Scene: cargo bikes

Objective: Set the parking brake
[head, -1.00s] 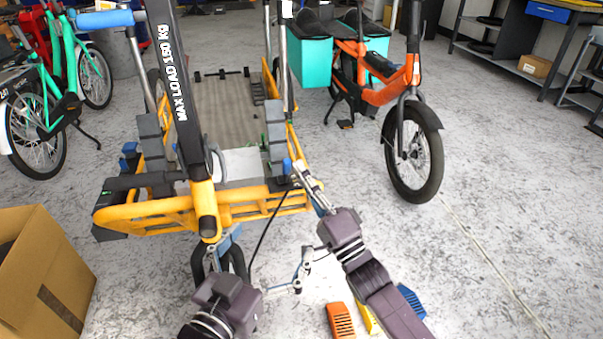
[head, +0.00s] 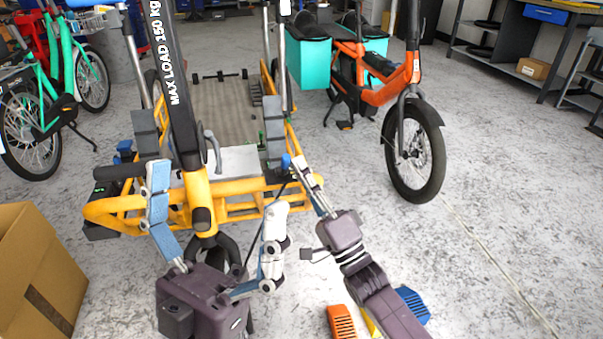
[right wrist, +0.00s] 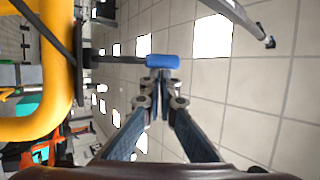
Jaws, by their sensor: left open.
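The yellow cargo bike (head: 255,192) stands upright in front of me, with its dark column marked "MAX LOAD 150 kg" (head: 173,75) near the middle. A dark lever with a blue tip (right wrist: 163,61) sticks out beside the bike's yellow frame in the right wrist view. The blue tip also shows in the head view (head: 286,161). My right gripper (right wrist: 156,78) has its fingertips together right at the blue tip; whether they touch it is unclear. My left gripper (head: 216,187) is open and empty, its fingers spread on either side of the bike's lower front column.
An orange bike (head: 372,92) with teal bags stands at the right back. Green and red bikes (head: 45,100) are at the left. A cardboard box (head: 35,265) sits at the lower left. Orange and blue blocks (head: 341,321) lie near my right arm. The right floor is clear.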

